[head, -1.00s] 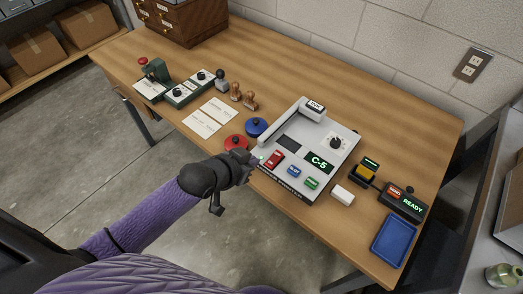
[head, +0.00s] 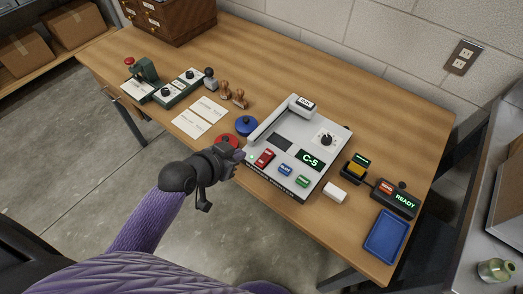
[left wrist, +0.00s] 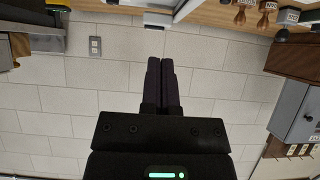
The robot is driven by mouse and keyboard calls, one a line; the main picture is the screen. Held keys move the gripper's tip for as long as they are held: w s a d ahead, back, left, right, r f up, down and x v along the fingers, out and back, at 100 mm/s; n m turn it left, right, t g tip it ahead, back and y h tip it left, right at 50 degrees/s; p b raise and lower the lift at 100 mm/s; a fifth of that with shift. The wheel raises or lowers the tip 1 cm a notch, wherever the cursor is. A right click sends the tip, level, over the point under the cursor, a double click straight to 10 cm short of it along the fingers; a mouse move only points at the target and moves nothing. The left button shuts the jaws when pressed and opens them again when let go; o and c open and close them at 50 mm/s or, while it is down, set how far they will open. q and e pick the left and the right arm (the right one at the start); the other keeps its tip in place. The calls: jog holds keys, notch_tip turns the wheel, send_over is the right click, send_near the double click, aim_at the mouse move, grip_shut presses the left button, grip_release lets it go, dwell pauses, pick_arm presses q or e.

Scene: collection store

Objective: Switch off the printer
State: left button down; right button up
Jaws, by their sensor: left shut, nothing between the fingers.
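The printer (head: 318,165) is a light grey box on the wooden table, with a grey lever arm, a dial, a green display reading "C-5", and red (head: 265,158), blue (head: 285,170) and green (head: 303,181) buttons on its top. A small green light shows near its left front corner. My left gripper (head: 238,156) is shut and empty, its tips at that left front corner, close to the red button; I cannot tell whether they touch. My right gripper is not in view.
Red (head: 226,141) and blue (head: 246,125) round pads lie left of the printer. A white block (head: 335,192), a yellow-topped device (head: 355,170), a "READY" box (head: 394,199) and a blue tray (head: 385,236) stand at its right. Cards and stamps lie farther left.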

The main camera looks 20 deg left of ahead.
pick_arm(q)
jog(key=b, duration=0.4)
send_over(267, 152)
jog(key=s+a, duration=0.1)
jog(key=s, duration=0.2)
notch_tip(267, 152, down, 6)
jog(key=shift+s+a+r, duration=0.15)
jog(key=shift+r, duration=0.05)
jog(key=f, duration=0.1)
jog(key=w+f+b, duration=0.1)
jog(key=f+b, duration=0.1)
jog(key=shift+w+d+f, duration=0.15)
jog(key=shift+d+f, duration=0.1)
jog(key=shift+f, duration=0.15)
jog(key=shift+w+g+p, duration=0.25)
jog(key=shift+g+p, duration=0.15)
jog(key=shift+p, duration=0.15)
jog(key=shift+s+f+b, duration=0.1)
jog(key=shift+f+b, duration=0.2)
jog(key=shift+b, duration=0.05)
jog(key=shift+s, duration=0.1)
